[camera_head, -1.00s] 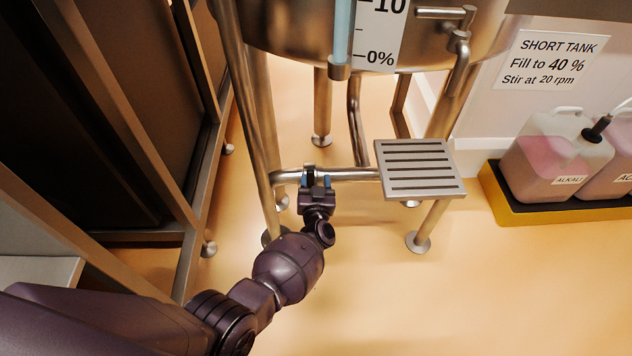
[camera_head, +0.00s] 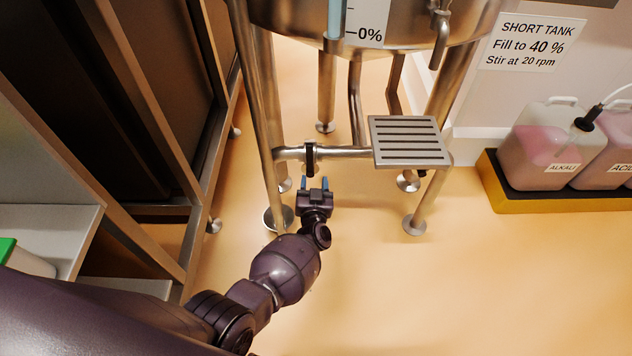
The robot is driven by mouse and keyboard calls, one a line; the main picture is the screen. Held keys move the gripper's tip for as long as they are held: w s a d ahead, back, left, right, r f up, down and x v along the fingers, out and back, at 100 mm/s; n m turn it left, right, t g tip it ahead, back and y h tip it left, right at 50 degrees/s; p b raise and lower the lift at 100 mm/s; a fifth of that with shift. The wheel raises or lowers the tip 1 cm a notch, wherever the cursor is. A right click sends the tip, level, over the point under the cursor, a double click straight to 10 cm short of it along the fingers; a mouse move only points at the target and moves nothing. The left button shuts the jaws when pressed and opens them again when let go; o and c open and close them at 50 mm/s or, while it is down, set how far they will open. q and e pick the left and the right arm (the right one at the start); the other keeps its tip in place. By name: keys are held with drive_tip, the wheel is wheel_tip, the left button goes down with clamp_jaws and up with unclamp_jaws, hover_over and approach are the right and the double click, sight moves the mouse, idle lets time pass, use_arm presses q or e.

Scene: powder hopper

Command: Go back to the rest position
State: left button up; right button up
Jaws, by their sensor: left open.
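My left gripper (camera_head: 316,184) is open and empty. It is in front of and below the horizontal steel pipe (camera_head: 345,152), with its blue-tipped fingers pointing toward it. A dark upright handle or clamp (camera_head: 311,157) sits on the pipe just beyond the fingertips, with a small gap between. My left arm comes in from the lower left. My right gripper is not in view.
A steel tank (camera_head: 410,35) stands on legs above the pipe. A slotted step (camera_head: 408,141) is at the pipe's right end. Dark shelving (camera_head: 150,110) stands close on the left. Jugs (camera_head: 545,145) sit in a yellow tray (camera_head: 497,185) at right. The floor (camera_head: 430,290) is clear in front.

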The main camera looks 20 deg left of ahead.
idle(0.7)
use_arm(q)
drive_tip(key=w+d+r+h, duration=0.4)
drive_tip(key=r+h, duration=0.2)
drive_tip(key=s+a+r+m+h+p, duration=0.1)
drive_tip(key=s+a+r+m, duration=0.15)
drive_tip(key=r, duration=0.25)
drive_tip(key=s+a+g+p, duration=0.1)
drive_tip(key=s+a, duration=0.3)
drive_tip(key=s, duration=0.8)
drive_tip(key=s+a+g+y+p, duration=0.1)
drive_tip(key=s+a, duration=0.4)
drive_tip(key=s, duration=0.8)
drive_tip(key=s+a+r+g+y+p, duration=0.1)
drive_tip(key=s+a+g+p, duration=0.2)
drive_tip(key=s, duration=1)
drive_tip(key=shift+a+g, duration=0.7)
drive_tip(key=shift+a, duration=0.05)
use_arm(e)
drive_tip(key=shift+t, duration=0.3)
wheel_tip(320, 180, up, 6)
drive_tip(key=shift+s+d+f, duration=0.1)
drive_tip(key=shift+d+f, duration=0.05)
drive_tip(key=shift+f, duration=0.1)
use_arm(q)
drive_tip(key=shift+s+m, duration=0.1)
drive_tip(key=shift+m, duration=0.15)
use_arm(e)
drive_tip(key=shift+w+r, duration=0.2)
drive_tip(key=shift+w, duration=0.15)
